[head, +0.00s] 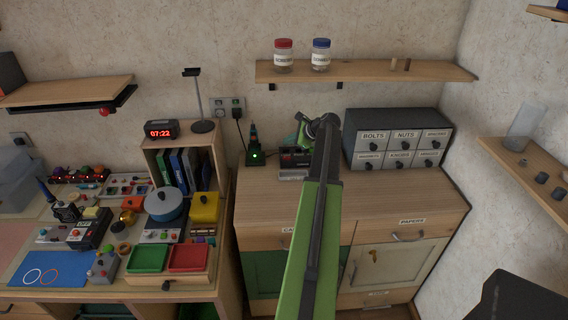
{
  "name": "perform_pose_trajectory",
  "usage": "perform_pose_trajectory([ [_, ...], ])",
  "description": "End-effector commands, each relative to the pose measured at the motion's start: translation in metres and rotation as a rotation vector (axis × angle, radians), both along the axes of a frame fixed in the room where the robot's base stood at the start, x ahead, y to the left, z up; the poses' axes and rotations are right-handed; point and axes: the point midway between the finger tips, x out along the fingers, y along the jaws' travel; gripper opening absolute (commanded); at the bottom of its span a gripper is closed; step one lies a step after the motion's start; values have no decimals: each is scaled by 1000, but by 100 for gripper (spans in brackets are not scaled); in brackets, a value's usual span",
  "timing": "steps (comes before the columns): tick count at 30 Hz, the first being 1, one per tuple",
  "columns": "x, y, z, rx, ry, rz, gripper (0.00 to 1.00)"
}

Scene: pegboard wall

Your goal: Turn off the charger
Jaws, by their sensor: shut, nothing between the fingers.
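A small black device with a lit green light (256,155), which looks like the charger, stands at the left end of the wooden cabinet top, against the wall. A dark cable runs from it up to the wall socket (228,105). Its switch is too small to make out. My green and black arm reaches up from the bottom of the view. My gripper (302,139) is shut and empty, to the right of the device and apart from it. It is above a dark grey box (295,162), which it and my arm partly hide.
A labelled drawer unit (397,140) stands right of my gripper. A shelf (366,72) with two jars hangs above. A cubby with books and a clock (161,130) is at left. The cabinet top's front (260,205) is clear.

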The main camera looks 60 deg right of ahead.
Motion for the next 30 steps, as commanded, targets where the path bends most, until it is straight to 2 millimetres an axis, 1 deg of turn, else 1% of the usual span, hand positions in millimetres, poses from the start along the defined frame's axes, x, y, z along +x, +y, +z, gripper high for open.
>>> perform_pose_trajectory([
  [1, 1, 1, -17, 0, 0, 0, 0],
  [3, 2, 2, -27, 0, 0, 0, 0],
  [6, 3, 3, -40, 0, 0, 0, 0],
  [9, 4, 3, -47, 0, 0, 0, 0],
  [30, 4, 3, -46, 0, 0, 0, 0],
])
